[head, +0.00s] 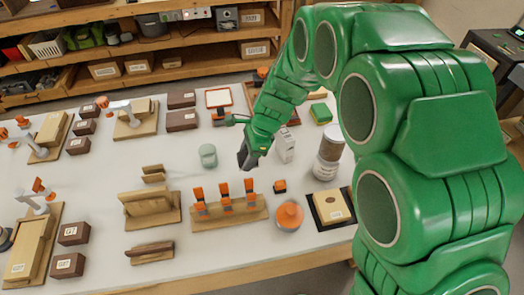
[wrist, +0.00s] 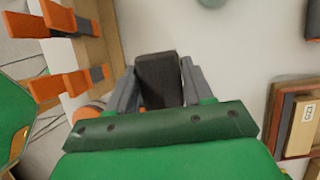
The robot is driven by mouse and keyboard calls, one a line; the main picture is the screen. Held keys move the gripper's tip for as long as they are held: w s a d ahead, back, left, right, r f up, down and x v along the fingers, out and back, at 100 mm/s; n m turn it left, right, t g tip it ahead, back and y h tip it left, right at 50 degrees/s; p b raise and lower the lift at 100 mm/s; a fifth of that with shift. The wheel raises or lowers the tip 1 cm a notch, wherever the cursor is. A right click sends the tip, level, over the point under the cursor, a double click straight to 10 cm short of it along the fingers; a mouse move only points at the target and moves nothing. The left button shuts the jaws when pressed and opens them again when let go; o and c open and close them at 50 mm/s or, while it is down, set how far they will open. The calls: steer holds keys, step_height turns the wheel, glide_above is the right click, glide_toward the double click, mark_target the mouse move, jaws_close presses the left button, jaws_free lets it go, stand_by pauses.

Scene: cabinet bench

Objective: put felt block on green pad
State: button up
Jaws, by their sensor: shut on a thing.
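My gripper (head: 248,158) hangs over the middle of the bench, behind the rack of orange-handled tools. In the wrist view its grey jaws (wrist: 158,92) are shut on a dark grey block, the felt block (wrist: 158,78), which shows upright between the fingers. In the head view the block cannot be told apart from the dark fingers. A small green pad-like thing with a yellowish side (head: 320,113) lies at the back right of the bench, apart from my gripper. It is the only green pad-like thing I make out on the bench.
The tool rack (head: 228,208) and an orange-topped round container (head: 289,215) stand in front. A greenish jar (head: 208,155) is left of my gripper; a white carton (head: 285,145) and a brown-and-white canister (head: 328,155) are right. A framed tray (head: 272,100) lies behind.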

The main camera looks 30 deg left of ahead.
step_height(320, 180, up, 13)
steer(key=w+d+m+t, duration=0.1)
steer(key=w+d+m, duration=0.25)
steer(key=w, duration=0.55)
steer(key=w+d+m+t+y, duration=0.1)
steer(key=w+d+m, duration=0.3)
steer(key=w, duration=0.6)
steer(key=w+d+m+t, duration=0.1)
steer(key=w+d+m, duration=0.1)
steer(key=w+d, duration=0.55)
glide_above(318, 108)
steer(key=d, duration=0.2)
steer(key=shift+a+f, duration=0.15)
steer(key=shift+f, duration=7.3)
steer(key=shift+w+f, duration=0.1)
steer(key=shift+f, duration=1.4)
steer(key=shift+f, duration=0.15)
